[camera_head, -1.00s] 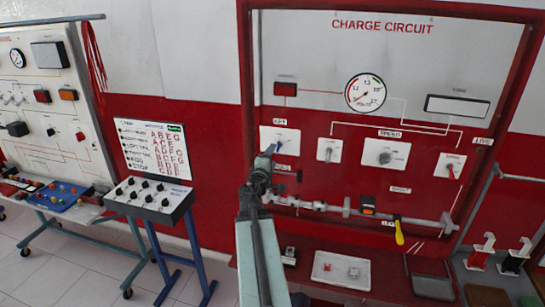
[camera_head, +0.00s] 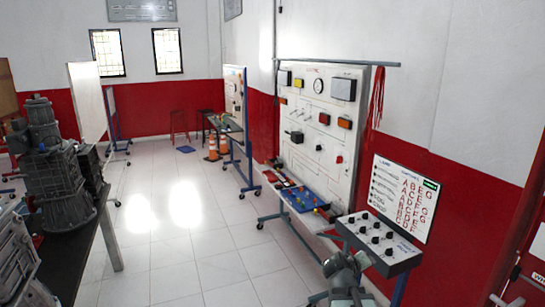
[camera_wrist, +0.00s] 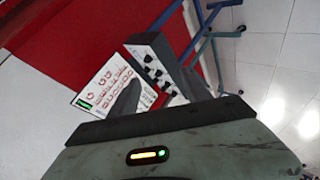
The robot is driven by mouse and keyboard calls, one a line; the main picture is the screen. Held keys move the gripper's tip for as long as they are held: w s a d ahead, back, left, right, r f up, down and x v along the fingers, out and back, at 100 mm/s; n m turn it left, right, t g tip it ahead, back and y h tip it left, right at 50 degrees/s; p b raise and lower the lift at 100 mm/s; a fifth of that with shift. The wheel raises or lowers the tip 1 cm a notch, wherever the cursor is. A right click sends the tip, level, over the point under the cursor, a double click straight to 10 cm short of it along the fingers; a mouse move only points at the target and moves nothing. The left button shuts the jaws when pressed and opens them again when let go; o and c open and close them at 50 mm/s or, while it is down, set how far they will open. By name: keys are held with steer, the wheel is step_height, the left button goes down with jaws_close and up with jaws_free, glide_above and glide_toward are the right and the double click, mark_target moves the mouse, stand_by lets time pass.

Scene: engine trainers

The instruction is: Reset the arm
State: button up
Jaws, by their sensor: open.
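My arm with my gripper (camera_head: 345,268) shows at the bottom of the head view, low in front of the switch box on its blue legs. In the wrist view, two dark fingers of my gripper (camera_wrist: 155,94) stand apart with nothing seen held between them. The switch box (camera_wrist: 152,68) with its black knobs and the white letter chart (camera_wrist: 104,88) lie beyond the fingertips. The head view is too coarse to show the fingertips clearly.
The switch box (camera_head: 380,244) and letter chart (camera_head: 403,197) stand at the right. A trainer board (camera_head: 322,130) with a blue tray (camera_head: 302,198) is left of them. A dark engine (camera_head: 55,175) stands on a bench at the far left. The tiled floor (camera_head: 180,235) between is clear.

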steer(key=s+a+f+m+g+y, duration=0.1)
steer(key=s+a+f+g+y, duration=0.2)
steer(key=a, duration=0.6)
steer(key=s+a+f+m+g+y, duration=0.1)
steer(key=s+a+f+g+y, duration=0.3)
steer(key=s+a+f, duration=0.3)
steer(key=s+a+y, duration=0.1)
steer(key=s+a, duration=0.2)
steer(key=shift+s+a+g, duration=0.25)
steer(key=shift+s+g, duration=0.05)
